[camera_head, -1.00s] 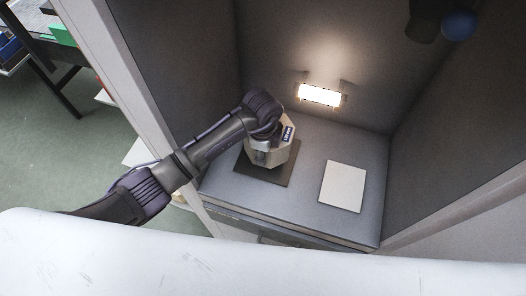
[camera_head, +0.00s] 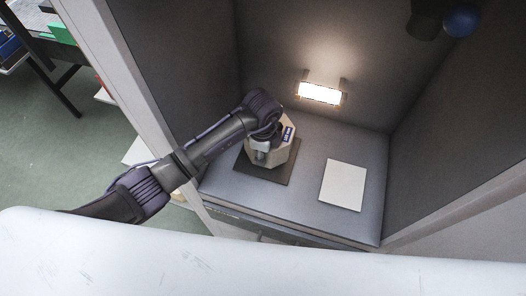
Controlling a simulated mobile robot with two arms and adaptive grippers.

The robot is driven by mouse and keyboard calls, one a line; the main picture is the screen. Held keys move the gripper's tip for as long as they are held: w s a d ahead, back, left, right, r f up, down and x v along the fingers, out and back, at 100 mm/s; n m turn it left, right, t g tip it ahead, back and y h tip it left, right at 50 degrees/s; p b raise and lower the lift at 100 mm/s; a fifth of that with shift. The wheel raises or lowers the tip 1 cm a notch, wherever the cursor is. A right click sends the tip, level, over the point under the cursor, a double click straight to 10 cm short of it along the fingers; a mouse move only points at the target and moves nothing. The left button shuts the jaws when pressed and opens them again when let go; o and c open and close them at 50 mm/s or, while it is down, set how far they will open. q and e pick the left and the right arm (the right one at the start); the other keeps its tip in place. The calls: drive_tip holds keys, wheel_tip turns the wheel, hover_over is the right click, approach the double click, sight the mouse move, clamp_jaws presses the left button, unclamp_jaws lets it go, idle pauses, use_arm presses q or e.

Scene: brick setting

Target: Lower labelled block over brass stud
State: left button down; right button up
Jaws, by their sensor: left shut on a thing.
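The labelled block (camera_head: 278,154) is a pale, many-sided piece with a small dark blue label on its upper right face. It is over a dark square mat (camera_head: 270,175) inside the booth. My left gripper (camera_head: 262,146) is shut on the block from above and the left. The arm's wrist covers the block's upper left part. I cannot tell whether the block touches the mat or is held just above it. The brass stud is not visible. My right gripper is not in view.
A white rectangular sheet (camera_head: 343,185) lies to the right on the grey booth floor (camera_head: 312,160). Dark walls stand at the left, back and right. A lit lamp (camera_head: 320,94) is on the back wall. The booth's front edge is near the bottom.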

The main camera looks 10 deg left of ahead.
use_arm(q)
drive_tip(key=shift+f+b, duration=1.25)
drive_tip(key=shift+f, duration=0.35)
drive_tip(key=c, duration=0.7)
unclamp_jaws()
drive_tip(key=shift+s+f, duration=0.1)
drive_tip(key=shift+f, duration=0.15)
wheel_tip(320, 180, up, 9)
drive_tip(key=p, duration=0.7)
drive_tip(key=shift+r, duration=0.15)
